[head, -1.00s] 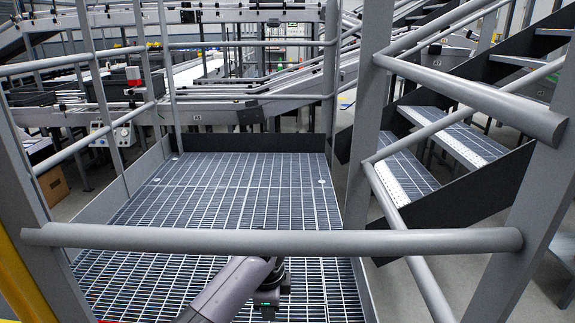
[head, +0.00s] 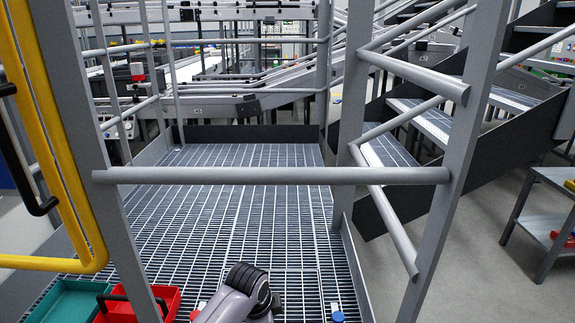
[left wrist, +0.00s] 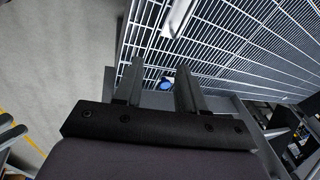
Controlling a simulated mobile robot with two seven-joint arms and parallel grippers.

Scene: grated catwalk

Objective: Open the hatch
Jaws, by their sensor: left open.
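The floor is a metal grating (head: 215,205), and a framed section that may be the hatch (head: 285,283) lies at the near end, partly behind my arm. A blue knob-like part (head: 338,316) sits at its lower right, and a small red and white part shows at its lower left. In the left wrist view my left gripper (left wrist: 160,70) is open and empty. A small blue part (left wrist: 166,84) shows between its fingers, below them at a distance I cannot tell. A pale metal bar (left wrist: 179,18) lies on the grating beyond the fingertips. My right gripper is out of view.
A grey rail (head: 270,175) crosses in front between two posts. A yellow rail (head: 60,150) stands at left. A teal bin (head: 70,302) and a red bin (head: 140,303) are at lower left. Stairs (head: 430,125) rise at right, beside a small metal table (head: 545,215).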

